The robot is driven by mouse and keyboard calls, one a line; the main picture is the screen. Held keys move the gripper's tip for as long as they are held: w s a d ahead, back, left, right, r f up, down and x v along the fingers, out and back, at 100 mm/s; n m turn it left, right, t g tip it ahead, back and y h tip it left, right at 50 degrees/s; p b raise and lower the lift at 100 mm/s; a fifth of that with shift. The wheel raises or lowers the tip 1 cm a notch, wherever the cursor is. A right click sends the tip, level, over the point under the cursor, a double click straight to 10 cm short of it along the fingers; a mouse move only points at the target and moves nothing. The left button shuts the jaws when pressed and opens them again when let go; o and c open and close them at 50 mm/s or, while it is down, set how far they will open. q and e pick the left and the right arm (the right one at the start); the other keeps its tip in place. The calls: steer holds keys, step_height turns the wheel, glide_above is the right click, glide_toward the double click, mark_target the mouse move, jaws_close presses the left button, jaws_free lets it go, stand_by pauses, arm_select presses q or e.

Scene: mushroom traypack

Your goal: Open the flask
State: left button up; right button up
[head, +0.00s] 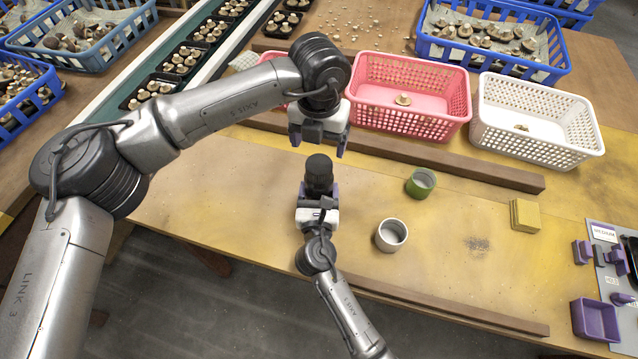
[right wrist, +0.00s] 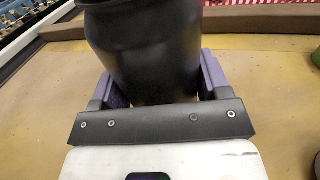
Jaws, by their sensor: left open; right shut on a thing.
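The black flask (head: 319,176) stands upright in front of my right gripper in the head view, its dark lid on top. My right gripper (head: 319,192) is shut on the flask, with a purple finger on each side of it. The flask's dark body (right wrist: 145,50) fills the upper middle of the right wrist view, between the purple fingers; its top is cut off there. My left gripper (head: 318,145) is open and empty, pointing down above and just behind the flask's lid in the head view. I cannot tell the exact height gap between them.
A green cup (head: 421,183), a grey cup (head: 391,235) and a yellow block (head: 525,215) stand to the right. A wooden bar (head: 450,165) runs behind, before a pink basket (head: 408,121) and a white basket (head: 535,149). A purple tray (head: 596,320) lies at the right.

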mark_target(319, 164)
arm_select(q)
steer(key=shift+m, duration=0.7)
arm_select(e)
steer(key=shift+c, duration=1.1)
arm_select(q)
steer(key=m, duration=1)
steer(key=shift+m, duration=0.4)
steer(key=m, duration=0.7)
steer(key=shift+m, duration=0.4)
steer(key=m, duration=0.3)
steer(key=shift+m, duration=0.3)
steer(key=m, duration=0.7)
steer(key=shift+f+m, duration=0.3)
steer(key=shift+m, duration=0.1)
steer(key=shift+f, duration=3.7)
